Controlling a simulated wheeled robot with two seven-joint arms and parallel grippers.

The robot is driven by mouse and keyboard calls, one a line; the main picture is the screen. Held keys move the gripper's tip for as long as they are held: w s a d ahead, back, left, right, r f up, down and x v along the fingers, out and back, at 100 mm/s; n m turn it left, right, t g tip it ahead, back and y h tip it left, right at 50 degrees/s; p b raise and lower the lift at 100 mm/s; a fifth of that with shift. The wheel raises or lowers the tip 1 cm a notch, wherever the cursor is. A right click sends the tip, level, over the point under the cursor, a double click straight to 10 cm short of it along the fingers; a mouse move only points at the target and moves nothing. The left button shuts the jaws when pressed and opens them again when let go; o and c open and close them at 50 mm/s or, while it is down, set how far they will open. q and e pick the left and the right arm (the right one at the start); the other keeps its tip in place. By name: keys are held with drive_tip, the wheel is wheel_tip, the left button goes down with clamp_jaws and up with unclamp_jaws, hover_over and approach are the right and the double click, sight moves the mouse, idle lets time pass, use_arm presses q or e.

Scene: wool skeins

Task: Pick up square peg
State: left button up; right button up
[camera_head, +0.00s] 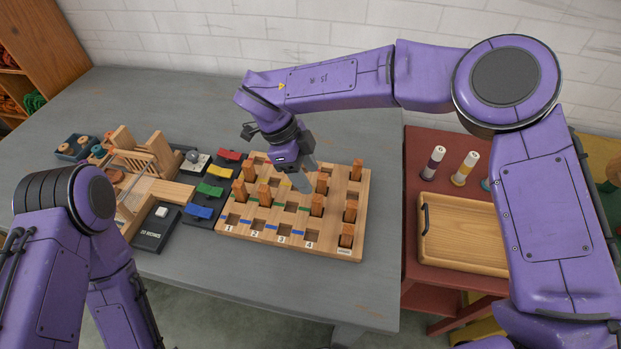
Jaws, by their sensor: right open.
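A wooden pegboard (263,241) with square holes numbered along its front edge lies on the grey table. Several orange-brown square pegs stand upright in it, such as one peg (264,194) left of the middle, one (317,205) right of the middle and one (347,236) at the front right corner. My right gripper (306,181) is over the middle of the board, pointing down, open, among the pegs. I cannot tell whether it touches a peg, and it hides part of the board's back rows. My left arm is at the lower left; its gripper is not in view.
Left of the board lie a dark tray with red, yellow, green and blue pieces (210,190), a black timer box (157,228) and a wooden loom-like frame (140,160). A red side table at the right holds a wooden tray (465,269) and spools (465,168). The back of the table is clear.

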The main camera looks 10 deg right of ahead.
sight(317, 198)
drive_tip(key=x, duration=0.2)
drive_tip(key=s+x, duration=0.1)
drive_tip(key=x, duration=0.2)
drive_tip(key=shift+r+p, duration=0.1)
drive_tip(key=shift+p, duration=0.3)
drive_tip(key=f, duration=0.2)
drive_tip(key=d+f+p, duration=0.1)
drive_tip(key=f, duration=0.1)
drive_tip(key=shift+w+f, duration=0.1)
drive_tip(key=shift+f, duration=0.45)
drive_tip(key=shift+s+d, duration=0.1)
drive_tip(key=shift+s, duration=0.15)
drive_tip(key=c, duration=1)
